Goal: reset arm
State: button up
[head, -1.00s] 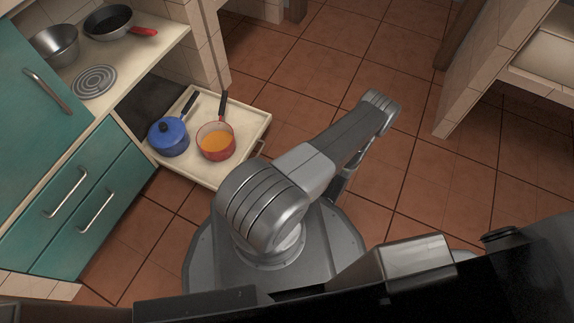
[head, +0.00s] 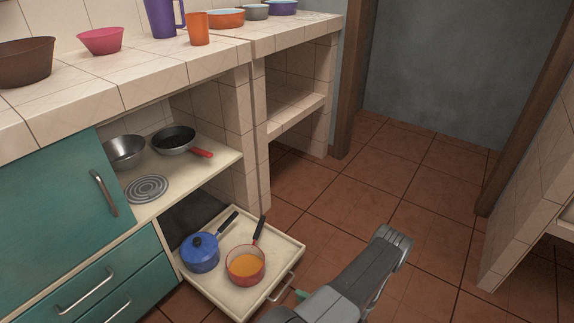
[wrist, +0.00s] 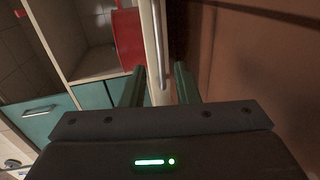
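My arm (head: 350,280) reaches out at the lower right of the head view. My gripper (wrist: 160,68) shows in the wrist view with its two green fingers apart, so it is open. The metal handle (wrist: 158,40) of the pulled-out drawer (head: 292,246) lies in the picture between the fingers; whether a finger touches it, I cannot tell. In the head view a green finger (head: 300,293) shows just right of that handle (head: 283,288), and the rest of my gripper is hidden by my arm.
A blue lidded pot (head: 200,255) and a red pan with orange contents (head: 246,266) stand in the open drawer. Above is a shelf with a metal bowl (head: 124,152) and a black pan (head: 174,140). The tiled floor (head: 400,170) beyond is free.

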aim_at(285, 287)
jog(key=b+x, duration=0.1)
jog(key=x, duration=0.5)
jog(key=shift+b+x, duration=0.55)
jog(key=shift+x, duration=0.7)
jog(key=shift+d, duration=0.1)
